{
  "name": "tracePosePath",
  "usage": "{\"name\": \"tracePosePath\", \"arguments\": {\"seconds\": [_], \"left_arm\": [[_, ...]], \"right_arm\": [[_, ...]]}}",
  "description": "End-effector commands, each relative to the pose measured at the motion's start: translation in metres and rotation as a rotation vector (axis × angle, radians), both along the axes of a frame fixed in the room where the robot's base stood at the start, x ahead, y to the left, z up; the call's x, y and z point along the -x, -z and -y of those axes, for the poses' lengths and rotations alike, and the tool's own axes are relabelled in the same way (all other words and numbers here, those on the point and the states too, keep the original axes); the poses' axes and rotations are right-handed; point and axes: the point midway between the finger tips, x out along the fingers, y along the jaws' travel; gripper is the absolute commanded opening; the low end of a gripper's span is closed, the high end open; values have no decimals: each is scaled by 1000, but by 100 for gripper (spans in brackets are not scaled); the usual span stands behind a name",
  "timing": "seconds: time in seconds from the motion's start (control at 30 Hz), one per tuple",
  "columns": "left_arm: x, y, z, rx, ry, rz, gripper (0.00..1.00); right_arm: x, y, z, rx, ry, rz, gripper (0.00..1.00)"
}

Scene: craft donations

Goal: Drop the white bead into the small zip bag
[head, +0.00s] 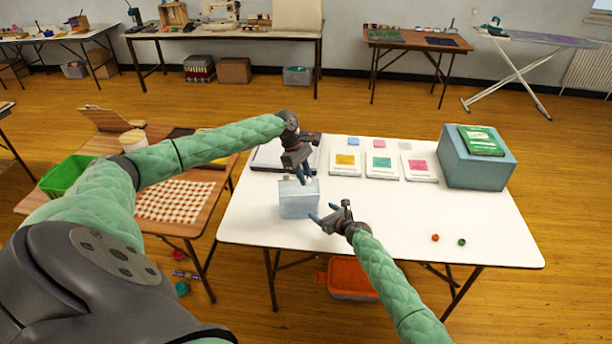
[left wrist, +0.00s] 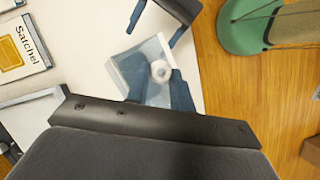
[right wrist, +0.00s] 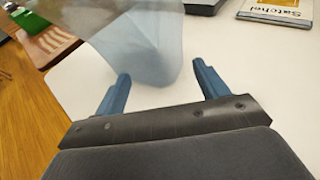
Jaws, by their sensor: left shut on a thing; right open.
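The small zip bag (head: 298,203) is translucent pale blue and stands upright at the table's front left. It also shows in the left wrist view (left wrist: 125,68) and the right wrist view (right wrist: 145,50). My left gripper (head: 303,180) is just above the bag, pointing down. In the left wrist view it is shut on the round white bead (left wrist: 161,71), with the bag behind it. The bead is too small to make out in the head view. My right gripper (head: 322,219) is open and empty, low beside the bag's right side; its fingers (right wrist: 160,90) are apart.
Behind stand cards with yellow (head: 345,160), green (head: 382,162) and pink (head: 419,166) squares. A blue-grey box (head: 478,165) with a green book is at the right. Orange (head: 435,238) and green (head: 462,242) beads lie front right. The middle right is clear.

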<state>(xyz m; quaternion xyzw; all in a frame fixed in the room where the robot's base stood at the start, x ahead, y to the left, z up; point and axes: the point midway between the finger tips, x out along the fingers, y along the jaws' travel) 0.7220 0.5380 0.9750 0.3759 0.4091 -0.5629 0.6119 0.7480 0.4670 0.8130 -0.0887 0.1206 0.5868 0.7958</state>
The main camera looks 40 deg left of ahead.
Motion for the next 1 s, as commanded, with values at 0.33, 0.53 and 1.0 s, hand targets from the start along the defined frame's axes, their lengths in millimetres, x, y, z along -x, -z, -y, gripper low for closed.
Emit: {"name": "tracePosePath", "arguments": {"seconds": [0.33, 0.53, 1.0], "left_arm": [[0, 0, -9, 0, -1, -2, 2], [0, 1, -14, 0, -1, -1, 2], [0, 1, -17, 0, -1, -1, 2]], "right_arm": [[0, -4, 0, 0, 0, 0, 73], [0, -5, 0, 0, 0, 0, 73], [0, -6, 0, 0, 0, 0, 73]]}}
